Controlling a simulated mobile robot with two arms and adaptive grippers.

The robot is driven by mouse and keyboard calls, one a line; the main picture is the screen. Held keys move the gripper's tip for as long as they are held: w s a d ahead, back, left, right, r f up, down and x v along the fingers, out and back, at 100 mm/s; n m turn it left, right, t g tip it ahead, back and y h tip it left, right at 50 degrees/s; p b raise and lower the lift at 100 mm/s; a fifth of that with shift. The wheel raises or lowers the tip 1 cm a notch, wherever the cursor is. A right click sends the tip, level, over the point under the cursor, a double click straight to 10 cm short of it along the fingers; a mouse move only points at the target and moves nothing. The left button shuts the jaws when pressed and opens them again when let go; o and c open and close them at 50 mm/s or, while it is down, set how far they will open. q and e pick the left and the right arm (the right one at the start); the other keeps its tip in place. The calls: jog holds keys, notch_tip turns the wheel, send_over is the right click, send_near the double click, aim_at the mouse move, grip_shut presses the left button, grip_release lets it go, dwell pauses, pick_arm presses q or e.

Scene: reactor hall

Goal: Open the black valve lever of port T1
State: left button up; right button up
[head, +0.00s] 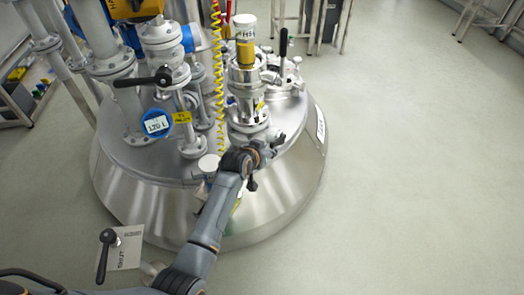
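A black valve lever (145,80) lies about level on the pipework at the upper left of the reactor. A small yellow tag (181,118) hangs below it; its print is too small to read surely, so I cannot confirm T1. Another black lever (283,42) stands upright at the right of the lid fittings. My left arm reaches up from the bottom to the front of the lid. My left gripper (264,148) is at its end, beside the central metal fitting and apart from both levers. Its fingers are too small and hidden to judge. My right gripper is not in view.
The steel reactor (275,195) fills the left middle. A blue-rimmed round tag (157,123) and yellow coiled hose (219,75) are on its lid side. A third black lever (104,255) sits by a white plate (128,246) at lower left. The floor (420,170) right is clear.

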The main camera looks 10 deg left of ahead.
pick_arm(q)
jog(key=shift+v, duration=2)
